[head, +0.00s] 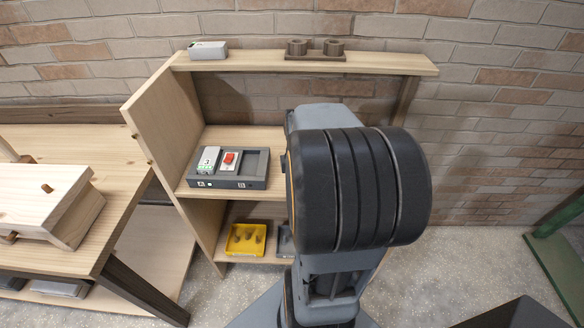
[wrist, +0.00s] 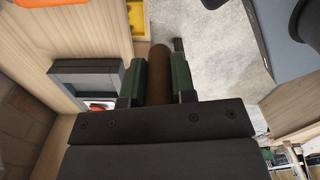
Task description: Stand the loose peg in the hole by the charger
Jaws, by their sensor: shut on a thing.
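In the wrist view my gripper (wrist: 158,84) has its green fingers closed on a brown round peg (wrist: 159,66). The peg lies lengthwise between the fingers and sticks out past their tips. In the head view my gripper and the peg are hidden behind my arm. The charger seems to be the dark grey unit (head: 228,183) on the middle shelf, with a white-green block and a red switch-like piece in it. Part of it also shows in the wrist view (wrist: 88,71), left of my gripper. I cannot make out the hole beside it; my arm covers the shelf to its right.
The wooden shelf unit (head: 153,122) stands against the brick wall. A grey box (head: 208,50) and a brown two-ring holder (head: 315,55) sit on top. A yellow bin (head: 246,239) is on the low shelf. A workbench (head: 95,150) with a wooden block (head: 50,205) is at left.

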